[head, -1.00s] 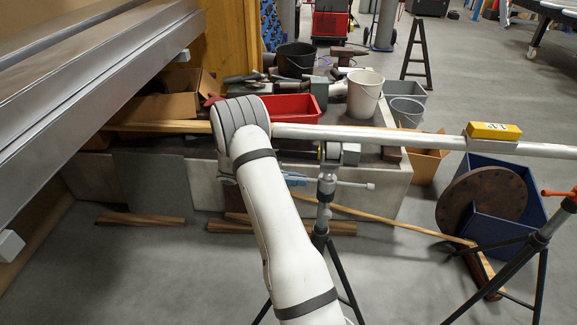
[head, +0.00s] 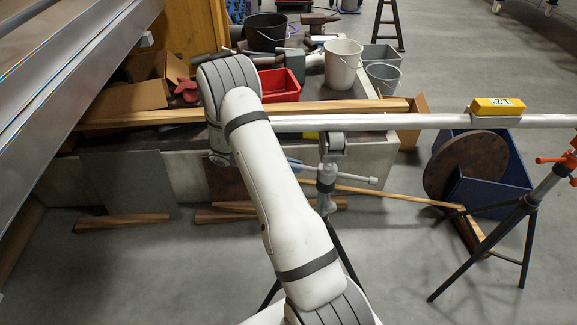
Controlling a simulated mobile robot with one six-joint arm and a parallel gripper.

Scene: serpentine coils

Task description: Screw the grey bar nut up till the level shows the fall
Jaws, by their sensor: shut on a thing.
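The grey bar nut (head: 352,180) sits on the grey-headed stand (head: 328,172), with one arm of its bar sticking out to the right. My gripper (head: 303,169) shows only as small blue jaw parts at the left of that stand, closed at the nut's left side; the rest is hidden behind my white arm. A pale pipe (head: 400,121) passes over the stand's roller head (head: 333,143) and runs right. The yellow level (head: 497,106) sits on top of the pipe near its right part; its marking is too small to read.
A second stand with an orange handle (head: 556,160) is at the right edge. A blue crate (head: 495,192) and a brown round flange (head: 466,165) are between the stands. A low bench behind holds buckets and a red tray (head: 280,86). A metal duct (head: 70,75) fills the upper left.

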